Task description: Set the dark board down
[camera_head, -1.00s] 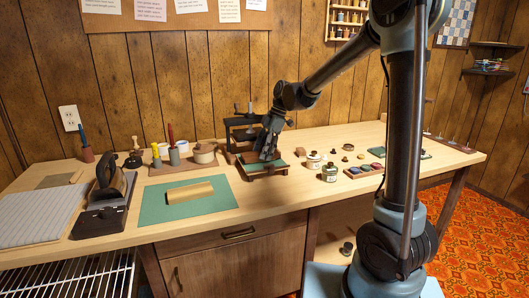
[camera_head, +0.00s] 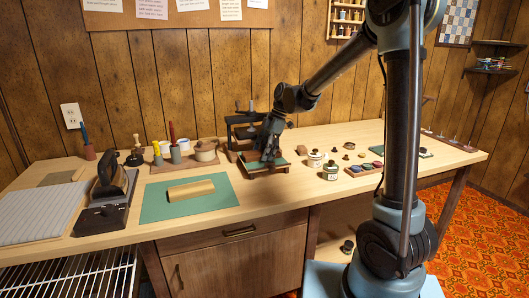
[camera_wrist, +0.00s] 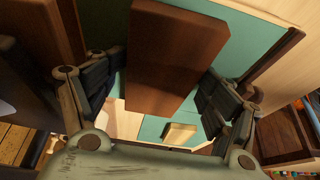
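The dark brown board (camera_wrist: 175,55) fills the upper middle of the wrist view, its long axis running away from my camera. The two fingers of my gripper (camera_wrist: 160,95) stand apart, one on each side of it. Whether both pads touch the board is unclear; narrow strips of teal show beside it. In the head view my gripper (camera_head: 268,148) points down over a small brown frame with a green top (camera_head: 283,165), in front of a dark press-like stand (camera_head: 243,118). The board cannot be told apart there, as the fingers hide that spot.
A green mat (camera_head: 155,208) with a tan block (camera_head: 190,190) lies to the left. Jars (camera_head: 331,172) and a tray of coloured pieces (camera_head: 363,169) are close on the right. The bench's front strip is clear.

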